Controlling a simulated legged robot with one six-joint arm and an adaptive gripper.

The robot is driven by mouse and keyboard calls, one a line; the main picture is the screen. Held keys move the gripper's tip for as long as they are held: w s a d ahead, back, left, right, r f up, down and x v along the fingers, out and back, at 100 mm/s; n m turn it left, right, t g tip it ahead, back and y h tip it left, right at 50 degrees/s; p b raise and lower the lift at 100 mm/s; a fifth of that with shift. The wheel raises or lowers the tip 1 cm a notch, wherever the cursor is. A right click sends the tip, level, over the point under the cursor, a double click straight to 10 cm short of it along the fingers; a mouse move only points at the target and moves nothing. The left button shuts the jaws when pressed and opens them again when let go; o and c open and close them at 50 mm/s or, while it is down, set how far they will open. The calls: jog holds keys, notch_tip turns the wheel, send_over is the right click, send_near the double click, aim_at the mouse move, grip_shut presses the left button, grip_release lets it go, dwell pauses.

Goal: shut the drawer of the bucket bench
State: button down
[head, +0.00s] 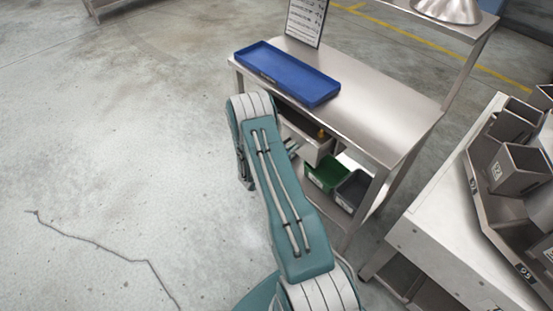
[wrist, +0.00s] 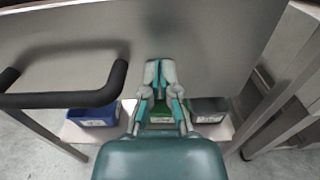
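The bucket bench (head: 375,105) is a steel table with a drawer (head: 312,150) under its top. The drawer stands pulled out, partly hidden behind my arm in the head view. In the wrist view its plain grey front (wrist: 215,45) fills the upper part, with a black bar handle (wrist: 65,98) at the left. My gripper (wrist: 160,68) has its two fingertips together with nothing between them. It is in front of the drawer front, to the right of the handle. I cannot tell whether the fingertips touch the front. In the head view my arm hides most of the gripper.
A blue tray (head: 287,73) lies on the bench top. Green (head: 325,174) and dark grey (head: 354,190) bins stand on the lower shelf, and a blue bin (wrist: 95,116) shows in the wrist view. A weigher machine (head: 450,245) stands at the right. The floor at the left is clear.

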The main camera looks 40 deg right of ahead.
jog(key=d, duration=0.7)
jog(key=shift+w+d, duration=0.15)
jog(key=shift+d, duration=0.15)
jog(key=shift+d+r, duration=0.15)
jog(key=shift+d, duration=0.05)
jog(key=shift+w, duration=0.1)
jog(key=shift+a, duration=0.3)
jog(key=a, duration=1.3)
jog(key=shift+s+a+f, duration=0.25)
jog(key=shift+s+a, duration=0.05)
jog(key=shift+a, duration=0.05)
